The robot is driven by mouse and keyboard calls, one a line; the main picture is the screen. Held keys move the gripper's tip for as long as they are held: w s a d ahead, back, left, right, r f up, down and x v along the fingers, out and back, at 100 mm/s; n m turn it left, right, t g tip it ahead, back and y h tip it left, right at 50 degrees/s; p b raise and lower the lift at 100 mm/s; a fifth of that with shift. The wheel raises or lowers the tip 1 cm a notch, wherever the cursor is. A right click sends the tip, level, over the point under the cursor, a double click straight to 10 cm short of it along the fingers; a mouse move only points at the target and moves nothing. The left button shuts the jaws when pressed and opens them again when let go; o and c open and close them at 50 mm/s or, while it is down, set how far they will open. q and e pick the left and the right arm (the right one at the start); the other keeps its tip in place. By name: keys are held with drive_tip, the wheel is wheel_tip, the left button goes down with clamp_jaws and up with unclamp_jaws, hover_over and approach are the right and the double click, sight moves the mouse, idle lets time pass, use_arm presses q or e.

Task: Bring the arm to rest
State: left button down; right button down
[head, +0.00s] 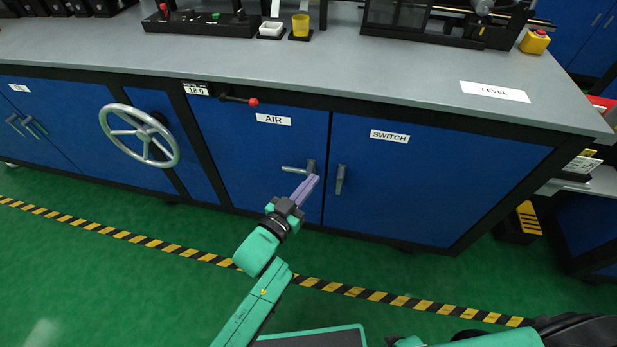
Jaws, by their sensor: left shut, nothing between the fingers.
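My left gripper (307,188) has purple fingers and is shut, with nothing between them. Its arm comes up from the bottom of the head view. The fingertips appear just in front of the grey handle (297,169) of the blue AIR door (250,150); I cannot tell whether they touch it. The AIR door looks closed. The SWITCH door (430,180) beside it, with its own grey handle (340,180), also looks closed. My right gripper is not in view.
A grey-topped bench (330,75) runs across the view. A grey handwheel (140,135) and a red-tipped lever (240,100) stick out of its front. A yellow emergency-stop box (535,42) stands at the back right. Green floor with striped tape (330,286) is clear in front.

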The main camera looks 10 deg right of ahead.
use_arm(q)
drive_tip(key=shift+f, duration=0.15)
drive_tip(key=s+a+f+n+g+y, duration=0.1)
drive_tip(key=s+a+f+g+y, duration=0.15)
drive_tip(key=a+f, duration=0.7)
drive_tip(key=s+a+f+n+g+y, duration=0.2)
drive_tip(key=s+a+f+y, duration=0.15)
drive_tip(key=f, duration=1.15)
drive_tip(key=s+a+f+g+y, duration=0.3)
drive_tip(key=s+a+f, duration=0.5)
drive_tip(key=f, duration=0.2)
drive_tip(key=s+a+f+n+g+y, duration=0.1)
drive_tip(key=s+a+f+g, duration=0.3)
drive_tip(key=s, duration=0.7)
drive_tip(key=s+a+f+n+g+y, duration=0.15)
drive_tip(key=s+a+f, duration=0.4)
drive_tip(key=s, duration=0.55)
wheel_tip(320, 180, up, 15)
drive_tip(key=p, duration=1.5)
drive_tip(key=shift+s+a+r+p, duration=0.2)
drive_tip(key=shift+s+a+p, duration=0.05)
drive_tip(key=shift+a+p, duration=0.05)
